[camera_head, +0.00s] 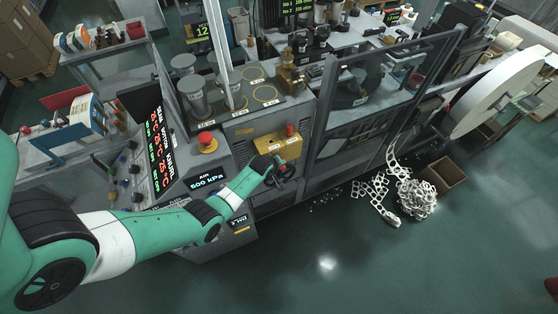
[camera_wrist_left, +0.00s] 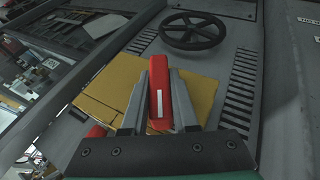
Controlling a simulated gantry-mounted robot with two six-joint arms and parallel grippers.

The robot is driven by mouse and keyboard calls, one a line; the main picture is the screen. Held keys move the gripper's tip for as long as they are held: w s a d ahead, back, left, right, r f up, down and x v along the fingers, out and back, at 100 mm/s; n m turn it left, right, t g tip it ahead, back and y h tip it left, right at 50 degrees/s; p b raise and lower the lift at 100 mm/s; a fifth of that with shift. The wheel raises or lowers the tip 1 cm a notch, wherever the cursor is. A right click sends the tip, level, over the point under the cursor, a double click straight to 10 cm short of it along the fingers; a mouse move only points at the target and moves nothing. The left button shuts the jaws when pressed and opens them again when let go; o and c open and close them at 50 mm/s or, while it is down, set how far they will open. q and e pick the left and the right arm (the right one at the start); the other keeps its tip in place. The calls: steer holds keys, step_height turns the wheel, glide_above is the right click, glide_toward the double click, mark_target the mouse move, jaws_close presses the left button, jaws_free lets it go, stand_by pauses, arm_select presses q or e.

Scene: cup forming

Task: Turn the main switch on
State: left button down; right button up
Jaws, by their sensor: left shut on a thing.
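The main switch has a red handle with a white stripe (camera_wrist_left: 159,92), in front of a yellow plate (camera_wrist_left: 112,88) in the left wrist view. My left gripper (camera_wrist_left: 160,78) is shut on this handle, with one finger on each side. The handle points nearly straight up in that view. In the head view the yellow plate (camera_head: 268,145) is on the grey machine front, with a red part (camera_head: 290,130) on it. My left arm reaches to just below the plate there, and the grip is hard to make out. My right gripper is not in view.
A black handwheel (camera_wrist_left: 192,32) is close beyond the plate. A red mushroom button (camera_head: 207,140) sits on the panel left of the plate. Lit displays (camera_head: 207,182) are beside my arm. Scrap strip (camera_head: 416,198) and an open box (camera_head: 444,172) lie on the floor to the right.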

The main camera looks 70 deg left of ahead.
arm_select(q)
steer(key=shift+w+g, duration=0.1)
steer(key=shift+g, duration=0.4)
steer(key=shift+r+g, duration=0.1)
steer(key=shift+g, duration=0.7)
steer(key=shift+m+g, duration=0.4)
steer(key=shift+g, duration=0.1)
steer(key=shift+f+g+b, duration=0.4)
steer(key=shift+g+b, duration=0.2)
steer(key=shift+b, duration=0.25)
steer(key=shift+g+b, duration=0.3)
steer(key=shift+b, duration=0.25)
steer(key=shift+r, duration=0.4)
steer(key=c, duration=0.7)
jaws_free()
